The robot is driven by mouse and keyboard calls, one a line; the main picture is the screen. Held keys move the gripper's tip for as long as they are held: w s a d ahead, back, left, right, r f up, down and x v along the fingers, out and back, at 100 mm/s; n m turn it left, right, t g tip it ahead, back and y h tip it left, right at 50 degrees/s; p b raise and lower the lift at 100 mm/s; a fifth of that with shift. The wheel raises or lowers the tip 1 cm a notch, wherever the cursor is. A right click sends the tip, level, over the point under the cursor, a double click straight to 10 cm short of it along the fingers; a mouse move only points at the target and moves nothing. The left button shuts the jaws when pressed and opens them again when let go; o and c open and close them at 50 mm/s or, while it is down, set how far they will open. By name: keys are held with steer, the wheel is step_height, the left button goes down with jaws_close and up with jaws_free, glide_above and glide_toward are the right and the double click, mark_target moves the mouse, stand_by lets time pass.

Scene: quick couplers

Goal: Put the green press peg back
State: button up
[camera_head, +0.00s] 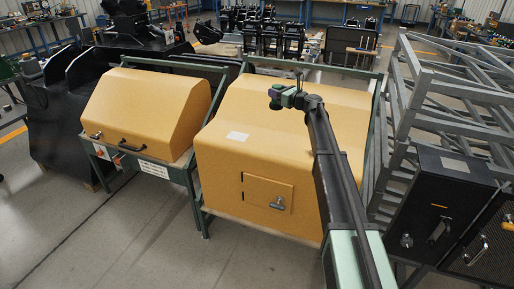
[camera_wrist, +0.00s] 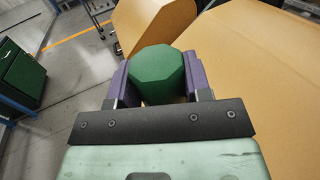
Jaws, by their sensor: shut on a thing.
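The green press peg (camera_wrist: 157,77) shows in the wrist view as a dark green, many-sided block. My gripper (camera_wrist: 155,66) has its purple fingers shut on both sides of it. In the head view my gripper (camera_head: 276,97) is small and dark at the end of my arm, held above the larger yellow cabinet (camera_head: 225,160). The peg's outline is hard to make out there. The peg's lower part is hidden in the wrist view. I cannot pick out a hole or seat for the peg in either view.
A smaller yellow cabinet (camera_head: 150,105) with a black handle stands at the left. Grey metal racks (camera_head: 440,85) and a black case (camera_head: 442,205) with a handle stand at the right. The floor (camera_head: 75,235) at the lower left is clear.

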steer(key=shift+d, duration=0.3)
steer(key=shift+f, duration=0.25)
step_height(320, 180, down, 20)
steer(key=b, duration=2)
steer(key=shift+r, duration=0.15)
steer(key=o, duration=1)
steer(key=shift+r, duration=0.1)
steer(key=shift+o, duration=0.2)
